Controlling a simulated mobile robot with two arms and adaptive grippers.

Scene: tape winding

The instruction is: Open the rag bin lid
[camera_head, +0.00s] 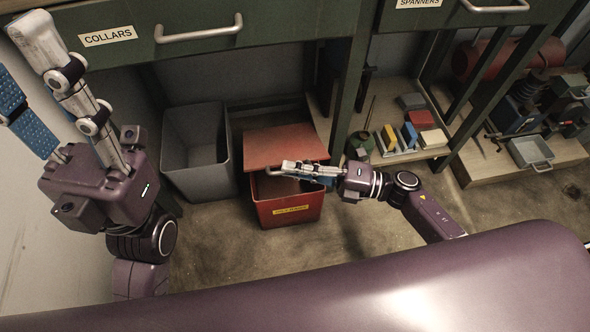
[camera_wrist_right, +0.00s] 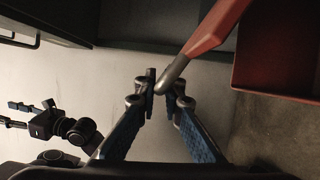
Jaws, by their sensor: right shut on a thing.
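The rag bin (camera_head: 290,211) is a red box with a yellow label on its front, on the floor under the bench. Its red lid (camera_head: 284,146) is raised at the front, with a dark gap between lid and bin. My right gripper (camera_head: 290,168) is at the lid's front edge. In the right wrist view its fingers (camera_wrist_right: 160,88) are shut on the grey metal lid handle (camera_wrist_right: 173,71); the lid (camera_wrist_right: 213,30) is tilted and stands apart from the bin wall (camera_wrist_right: 275,75). My left gripper (camera_head: 22,75) is open and empty, high at the left.
A grey open bin (camera_head: 197,150) stands just left of the rag bin. Green drawers (camera_head: 210,22) with metal handles hang above. A low shelf (camera_head: 385,155) to the right holds small boxes and books. The floor in front is clear.

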